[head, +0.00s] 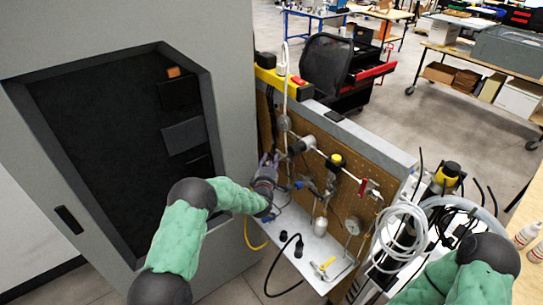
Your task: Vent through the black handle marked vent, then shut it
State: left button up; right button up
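A brown pegboard panel (345,190) carries a line of pipes, valves and gauges. A dark round knob (297,147) sits on the upper pipe, and a black knob with a yellow part (335,160) is farther right. No vent lettering is readable, so I cannot tell which black handle is marked vent. My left gripper (268,158) is at the panel's left end, left of the dark knob. Its two fingers point up and look slightly apart, with nothing clearly between them. Contact with the fittings is unclear. My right arm shows at the lower right; its gripper is not visible.
A red handle (368,187) and a gauge (352,227) are farther right on the panel. A white shelf (305,240) below holds black fittings and a yellow tool (324,268). A grey cabinet (225,60) stands close left. Coiled hoses (402,232) crowd the right.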

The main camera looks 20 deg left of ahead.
aim_at(271, 156)
pick_arm(q)
jog(key=shift+w+a, duration=0.15)
jog(key=shift+w, duration=0.8)
jog(key=shift+w+a, duration=0.1)
jog(key=shift+w, duration=0.85)
grip_shut()
